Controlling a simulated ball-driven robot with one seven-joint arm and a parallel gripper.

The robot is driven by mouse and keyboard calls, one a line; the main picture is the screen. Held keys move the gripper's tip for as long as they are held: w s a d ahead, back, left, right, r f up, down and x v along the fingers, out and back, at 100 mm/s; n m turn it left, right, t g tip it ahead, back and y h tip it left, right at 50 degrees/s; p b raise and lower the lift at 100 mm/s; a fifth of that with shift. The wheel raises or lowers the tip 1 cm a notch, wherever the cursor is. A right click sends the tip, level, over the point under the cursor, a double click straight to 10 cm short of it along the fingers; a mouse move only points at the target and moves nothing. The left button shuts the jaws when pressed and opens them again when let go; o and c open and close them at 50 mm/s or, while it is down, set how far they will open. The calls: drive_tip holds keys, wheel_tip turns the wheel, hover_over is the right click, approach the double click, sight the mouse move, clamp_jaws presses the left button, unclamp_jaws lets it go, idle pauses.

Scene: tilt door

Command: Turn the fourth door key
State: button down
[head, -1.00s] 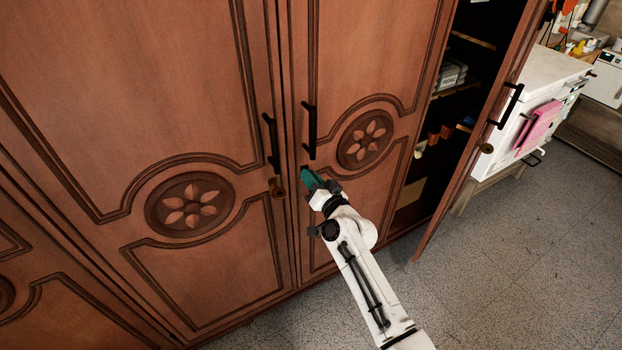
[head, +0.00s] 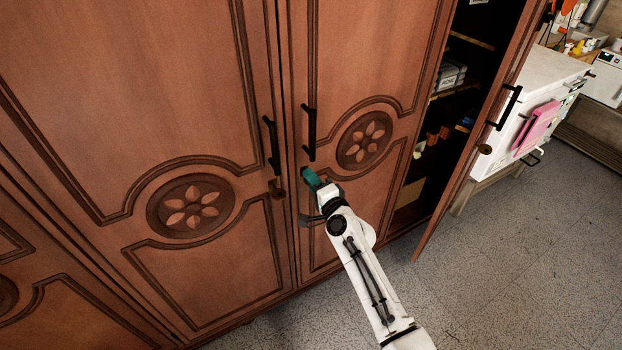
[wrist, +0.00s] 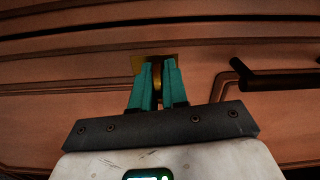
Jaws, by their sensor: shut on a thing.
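My gripper (head: 307,174) is at the lock of the closed wardrobe door (head: 340,75), just below that door's black handle (head: 311,133). In the wrist view, my gripper (wrist: 160,68) has its two teal fingers on either side of a brass door key (wrist: 157,76), close together and shut on it. A square brass lock plate (wrist: 138,65) shows behind the fingers. The key's exact angle is hard to tell, as the fingers hide most of it. In the head view my gripper hides the key.
Another closed door (head: 110,90) is on the left, with its own handle (head: 271,145) and brass key (head: 277,190). The door on the right (head: 475,150) stands open, showing dark shelves. A white cabinet (head: 545,85) stands beyond it. The grey floor (head: 520,250) at lower right is clear.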

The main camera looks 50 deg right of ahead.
drive_tip(key=shift+m, duration=0.6)
drive_tip(key=c, duration=1.2)
unclamp_jaws()
drive_tip(key=shift+c, duration=0.2)
drive_tip(key=v, duration=1)
drive_tip(key=shift+s, duration=0.4)
